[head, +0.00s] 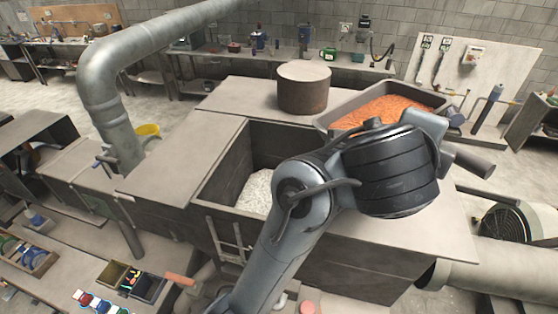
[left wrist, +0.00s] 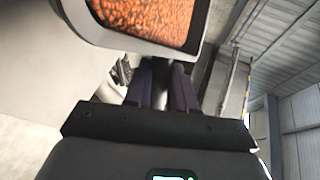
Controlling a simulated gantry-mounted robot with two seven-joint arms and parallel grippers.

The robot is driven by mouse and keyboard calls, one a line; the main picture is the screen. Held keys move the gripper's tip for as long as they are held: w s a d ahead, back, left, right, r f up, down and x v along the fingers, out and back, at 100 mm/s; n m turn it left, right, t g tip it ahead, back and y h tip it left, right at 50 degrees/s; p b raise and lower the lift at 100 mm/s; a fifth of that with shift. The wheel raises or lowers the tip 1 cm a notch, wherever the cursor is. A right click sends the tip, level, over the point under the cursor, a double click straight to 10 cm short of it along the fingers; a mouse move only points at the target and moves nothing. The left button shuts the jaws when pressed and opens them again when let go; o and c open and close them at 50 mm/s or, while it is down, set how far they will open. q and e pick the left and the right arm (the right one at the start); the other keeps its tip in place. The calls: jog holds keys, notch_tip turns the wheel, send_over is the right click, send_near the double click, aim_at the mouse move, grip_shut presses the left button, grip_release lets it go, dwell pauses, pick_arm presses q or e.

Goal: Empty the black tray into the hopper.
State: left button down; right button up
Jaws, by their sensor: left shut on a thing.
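The tray (head: 341,103), dark grey in the head view, is full of orange granules (head: 385,109) and is at the right of the hopper, near the back of the bench top. Its rim also shows close up in the left wrist view (left wrist: 135,44). The hopper (head: 222,182) is a square, open-topped dark bin with white granules (head: 256,189) inside. My left arm crosses in front of the hopper and hides part of it. My left gripper (left wrist: 162,84) is shut on the tray's edge; its wrist hides the grip in the head view. My right gripper is not in view.
A rusty round drum (head: 303,90) stands behind the hopper, left of the tray. A thick grey pipe (head: 110,95) rises at the left. The bench top (head: 185,150) left of the hopper is clear. A fan-like motor (head: 508,232) stands at the right.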

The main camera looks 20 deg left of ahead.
pick_arm(q)
jog(key=shift+s+a+r+n+t+h, duration=0.1)
jog(key=shift+a+r+n+t+h, duration=0.1)
jog(key=shift+a, duration=0.2)
jog(key=shift+s+a+r+n+t+h, duration=0.1)
jog(key=shift+a+r, duration=0.05)
jog(key=shift+a, duration=0.25)
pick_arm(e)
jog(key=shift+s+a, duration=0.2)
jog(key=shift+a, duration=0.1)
pick_arm(q)
jog(key=shift+s+a+r+n, duration=0.2)
jog(key=shift+a+n, duration=0.1)
jog(key=shift+a, duration=0.25)
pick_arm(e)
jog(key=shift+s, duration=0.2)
pick_arm(q)
jog(key=shift+a+t+h, duration=0.2)
jog(key=shift+t+h, duration=0.1)
